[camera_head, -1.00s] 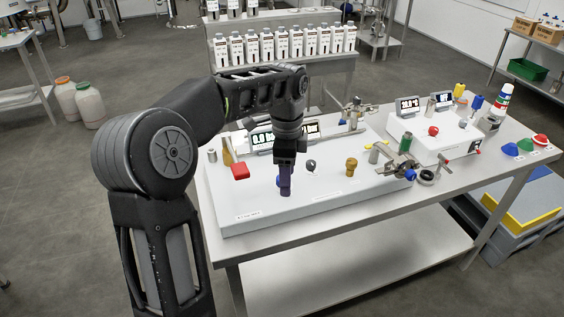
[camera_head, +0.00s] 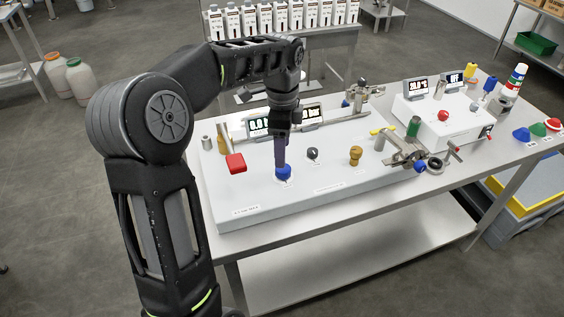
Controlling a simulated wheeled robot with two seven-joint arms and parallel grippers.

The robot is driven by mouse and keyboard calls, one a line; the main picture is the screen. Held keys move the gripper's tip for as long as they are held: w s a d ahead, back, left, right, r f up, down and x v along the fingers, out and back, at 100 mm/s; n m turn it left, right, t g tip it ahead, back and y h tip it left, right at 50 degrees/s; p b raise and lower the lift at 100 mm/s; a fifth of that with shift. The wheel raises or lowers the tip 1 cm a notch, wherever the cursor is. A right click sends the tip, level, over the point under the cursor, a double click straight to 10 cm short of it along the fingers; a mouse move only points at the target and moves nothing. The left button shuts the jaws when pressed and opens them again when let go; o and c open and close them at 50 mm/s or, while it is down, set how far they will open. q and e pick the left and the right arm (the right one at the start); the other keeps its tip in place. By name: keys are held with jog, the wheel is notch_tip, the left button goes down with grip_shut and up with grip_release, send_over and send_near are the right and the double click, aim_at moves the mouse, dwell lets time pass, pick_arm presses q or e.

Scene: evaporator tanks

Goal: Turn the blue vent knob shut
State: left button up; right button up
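The blue vent knob (camera_head: 283,173) sits on the front part of the large pale panel (camera_head: 340,186), with a small label beside it. My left gripper (camera_head: 280,160) comes down from above, and its dark purple fingers end at the knob's top edge in the camera_head view. The fingers overlap each other from this side, so I cannot tell whether they are apart or whether they touch the knob. The lower part of the knob is in plain view. My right gripper is not in view.
A metal valve assembly (camera_head: 405,155) is at the panel's right end. The panel's front strip is clear.

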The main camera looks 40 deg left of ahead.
aim_at(283, 172)
pick_arm(q)
notch_tip(283, 172, down, 6)
jog(key=shift+r+p, duration=0.1)
jog(key=shift+p, duration=0.3)
jog(key=shift+c, duration=0.3)
grip_shut()
